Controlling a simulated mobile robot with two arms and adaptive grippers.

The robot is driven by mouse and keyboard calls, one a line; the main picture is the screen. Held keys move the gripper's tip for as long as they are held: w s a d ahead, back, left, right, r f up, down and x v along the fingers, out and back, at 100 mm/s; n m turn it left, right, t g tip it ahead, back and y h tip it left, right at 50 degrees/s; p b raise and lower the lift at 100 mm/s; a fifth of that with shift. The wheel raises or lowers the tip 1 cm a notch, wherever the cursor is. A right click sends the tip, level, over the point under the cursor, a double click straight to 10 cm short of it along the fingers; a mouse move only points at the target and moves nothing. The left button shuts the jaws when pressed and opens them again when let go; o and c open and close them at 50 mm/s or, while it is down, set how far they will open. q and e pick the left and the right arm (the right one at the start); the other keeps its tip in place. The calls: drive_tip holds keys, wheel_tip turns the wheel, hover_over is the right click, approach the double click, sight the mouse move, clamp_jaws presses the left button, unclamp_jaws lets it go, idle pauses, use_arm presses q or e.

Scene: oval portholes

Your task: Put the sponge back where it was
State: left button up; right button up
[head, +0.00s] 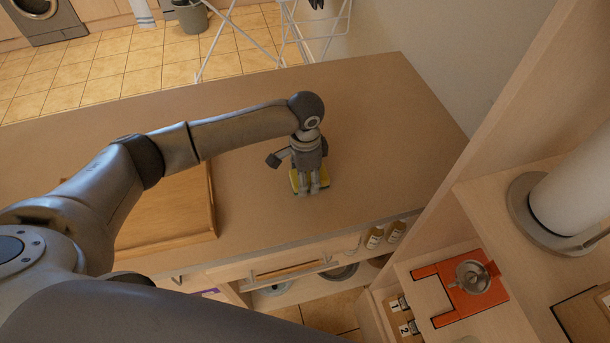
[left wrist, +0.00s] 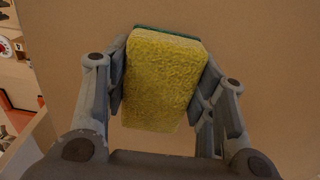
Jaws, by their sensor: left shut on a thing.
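The sponge is yellow with a green layer and shows large between the fingers in the left wrist view (left wrist: 163,82). In the head view, parts of the sponge (head: 324,182) show around my left gripper (head: 308,188), over the brown countertop (head: 370,120). My left gripper, also in the left wrist view (left wrist: 160,95), is shut on the sponge, with one finger on each side. I cannot tell whether the sponge touches the countertop. My right gripper is not in view.
A wooden tray (head: 165,238) lies on the countertop left of the gripper. Small bottles (head: 374,238) stand on a shelf below the front edge. An orange-red stand with a metal strainer (head: 472,275) is at lower right. The countertop right of the sponge is clear.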

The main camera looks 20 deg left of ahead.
use_arm(q)
drive_tip(key=shift+f, duration=0.3)
drive_tip(key=shift+f, duration=0.15)
drive_tip(key=o, duration=0.8)
drive_tip(key=shift+c, duration=0.2)
wheel_tip(320, 180, up, 12)
drive_tip(key=b, duration=0.1)
drive_tip(key=shift+r+b, duration=0.2)
drive_tip(key=shift+b, duration=0.2)
